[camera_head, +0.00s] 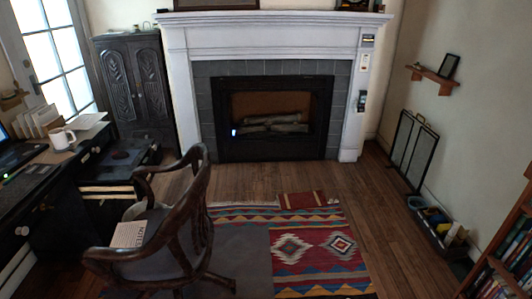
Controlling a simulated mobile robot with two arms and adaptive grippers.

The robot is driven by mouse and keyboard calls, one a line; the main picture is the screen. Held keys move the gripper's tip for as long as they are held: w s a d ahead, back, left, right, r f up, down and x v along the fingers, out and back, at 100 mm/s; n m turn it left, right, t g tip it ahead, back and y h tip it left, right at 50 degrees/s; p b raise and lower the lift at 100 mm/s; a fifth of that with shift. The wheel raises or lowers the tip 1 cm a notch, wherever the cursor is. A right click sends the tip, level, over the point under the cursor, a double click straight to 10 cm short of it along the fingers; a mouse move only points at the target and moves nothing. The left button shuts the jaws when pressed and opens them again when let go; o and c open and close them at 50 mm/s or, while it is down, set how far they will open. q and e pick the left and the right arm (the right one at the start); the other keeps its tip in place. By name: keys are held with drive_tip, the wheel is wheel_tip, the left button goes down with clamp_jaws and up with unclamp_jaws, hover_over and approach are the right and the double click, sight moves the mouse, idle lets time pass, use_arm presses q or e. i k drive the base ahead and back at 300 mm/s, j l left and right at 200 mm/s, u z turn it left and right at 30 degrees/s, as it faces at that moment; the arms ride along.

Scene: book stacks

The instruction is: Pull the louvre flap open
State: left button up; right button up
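I cannot make out a louvre flap in the head view. Neither of my grippers and neither of my arms shows in this view. A dark carved cabinet (134,85) with two doors, seemingly shut, stands at the back left. A white fireplace surround (178,75) frames a dark firebox holding logs (275,123). Small panels, one of them (364,67), are fixed on its right pillar. A dark framed folding screen (413,149) stands by the right wall.
A patterned rug (320,255) covers the floor centre. A trough of items (440,228) and a bookshelf (497,250) line the right. Wood floor (375,205) is clear between.

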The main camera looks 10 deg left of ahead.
sight(307, 148)
drive_tip(key=i+z, duration=0.3)
drive_tip(key=i+l, duration=0.1)
drive_tip(key=i, duration=1.85)
drive_tip(key=i+j+u, duration=0.15)
drive_tip(key=i+u, duration=0.2)
drive_tip(key=i, duration=0.25)
drive_tip(key=i+u, duration=0.35)
drive_tip(key=i, duration=0.2)
drive_tip(key=i+l+u, duration=0.25)
drive_tip(key=i+u, duration=0.15)
drive_tip(key=i, duration=0.2)
drive_tip(key=i+j, duration=0.15)
drive_tip(key=i, duration=0.75)
drive_tip(key=i+j, duration=0.15)
drive_tip(key=i, duration=0.75)
